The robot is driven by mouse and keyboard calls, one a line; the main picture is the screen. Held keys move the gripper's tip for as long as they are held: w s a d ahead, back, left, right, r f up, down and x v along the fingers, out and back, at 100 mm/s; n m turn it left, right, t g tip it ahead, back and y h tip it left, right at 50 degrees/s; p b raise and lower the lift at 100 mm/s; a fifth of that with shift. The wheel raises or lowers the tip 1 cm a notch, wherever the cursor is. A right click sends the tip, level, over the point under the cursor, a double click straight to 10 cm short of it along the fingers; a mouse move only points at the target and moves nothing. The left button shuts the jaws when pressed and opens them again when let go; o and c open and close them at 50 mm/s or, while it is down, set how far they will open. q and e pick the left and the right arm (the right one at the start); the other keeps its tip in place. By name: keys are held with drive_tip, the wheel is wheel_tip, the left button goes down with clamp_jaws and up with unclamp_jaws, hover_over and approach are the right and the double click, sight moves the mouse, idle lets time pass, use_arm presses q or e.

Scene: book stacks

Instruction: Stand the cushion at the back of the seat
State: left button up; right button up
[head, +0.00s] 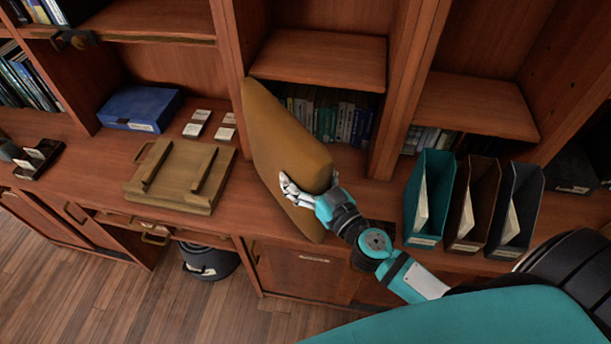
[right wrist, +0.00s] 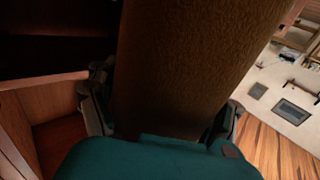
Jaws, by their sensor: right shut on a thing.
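A tan-brown cushion (head: 282,145) is in the middle of the head view, held tilted in front of the bookcase and over the edge of the wooden counter. My right gripper (head: 304,192) is shut on the cushion near its lower right part. In the right wrist view the cushion (right wrist: 190,65) fills the middle, between the two fingers of the gripper (right wrist: 165,115). The seat does not show in either view. My left gripper is not in view.
A wooden tray-like board (head: 180,175), a blue box (head: 140,108) and small card stacks (head: 197,124) lie on the counter to the left. Teal (head: 430,198), brown (head: 474,203) and dark (head: 517,210) file holders stand to the right. A dark bin (head: 209,262) sits below. Wooden floor (head: 110,290) is clear at lower left.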

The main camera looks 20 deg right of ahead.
drive_tip(key=o, duration=1.6)
